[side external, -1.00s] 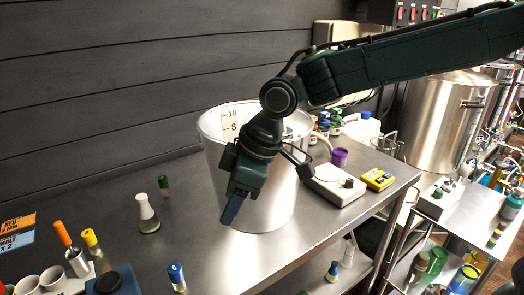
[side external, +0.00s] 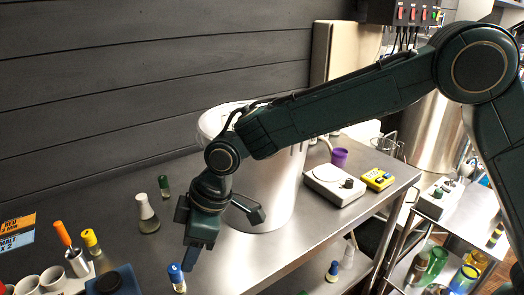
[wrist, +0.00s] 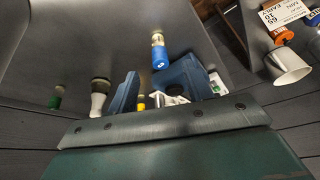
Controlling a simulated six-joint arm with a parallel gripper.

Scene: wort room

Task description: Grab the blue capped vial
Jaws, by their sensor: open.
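The blue capped vial (side external: 177,278) stands upright on the steel bench near its front edge. In the wrist view the blue capped vial (wrist: 159,52) shows just beyond the jaws, between the two fingers in the picture. My gripper (side external: 192,258) points down above the bench, beside and a little right of the vial, apart from it. In the wrist view my gripper (wrist: 153,86) is open and empty. Another blue capped vial (side external: 333,272) stands on the lower shelf.
A white-capped flask (side external: 147,213), a green-capped vial (side external: 164,188) and a yellow-capped vial (side external: 92,243) stand nearby. White cups (side external: 52,279) stand far left. A large bucket (side external: 265,195) stands behind my gripper.

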